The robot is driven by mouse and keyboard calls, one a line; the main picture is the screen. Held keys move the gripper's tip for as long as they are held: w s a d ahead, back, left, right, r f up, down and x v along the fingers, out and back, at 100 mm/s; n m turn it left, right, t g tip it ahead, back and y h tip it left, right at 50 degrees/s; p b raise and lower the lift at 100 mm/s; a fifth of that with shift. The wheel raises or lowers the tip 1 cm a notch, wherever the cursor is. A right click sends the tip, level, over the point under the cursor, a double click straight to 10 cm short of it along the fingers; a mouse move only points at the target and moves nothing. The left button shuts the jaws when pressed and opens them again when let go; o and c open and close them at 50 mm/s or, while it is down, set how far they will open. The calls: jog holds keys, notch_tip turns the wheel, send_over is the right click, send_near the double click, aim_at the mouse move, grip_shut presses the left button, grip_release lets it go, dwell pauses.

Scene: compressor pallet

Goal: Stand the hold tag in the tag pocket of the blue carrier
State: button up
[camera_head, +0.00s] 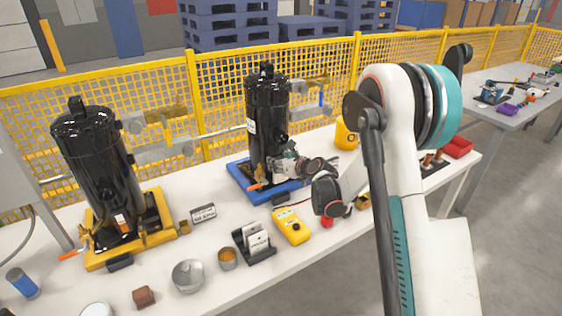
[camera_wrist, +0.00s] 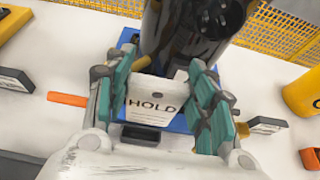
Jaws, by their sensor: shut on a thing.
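My gripper (camera_wrist: 163,92) is shut on the white hold tag (camera_wrist: 155,104), whose face reads HOLD, between its teal fingers. The tag is upright in the wrist view. The blue carrier (camera_head: 243,181) bears a black compressor (camera_head: 266,108); a strip of the carrier also shows in the wrist view (camera_wrist: 180,123). The dark tag pocket (camera_wrist: 142,135) lies at the carrier's front edge, just below the tag in the picture. A gap in height between tag and pocket cannot be judged. In the head view my gripper (camera_head: 284,168) is at the carrier's front; the tag is not clear there.
A yellow carrier (camera_head: 160,230) with another black compressor (camera_head: 95,165) stands left. A card holder (camera_head: 262,255), yellow meter (camera_head: 292,226), tins and a small sign (camera_head: 203,213) lie along the front. An orange handle (camera_wrist: 68,99) sticks out left of the tag.

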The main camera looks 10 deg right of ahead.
aim_at(282, 181)
dwell(0.4)
jog(key=shift+f+b, duration=1.6)
jog(key=shift+f, duration=2.9)
jog(key=shift+f, duration=0.6)
jog(key=o, duration=1)
jog(key=shift+c, duration=0.2)
jog(key=shift+c, duration=0.6)
jog(key=shift+a, duration=0.1)
jog(key=shift+c, duration=1.2)
jog(key=shift+r+p, duration=1.7)
jog(key=shift+r, duration=1.8)
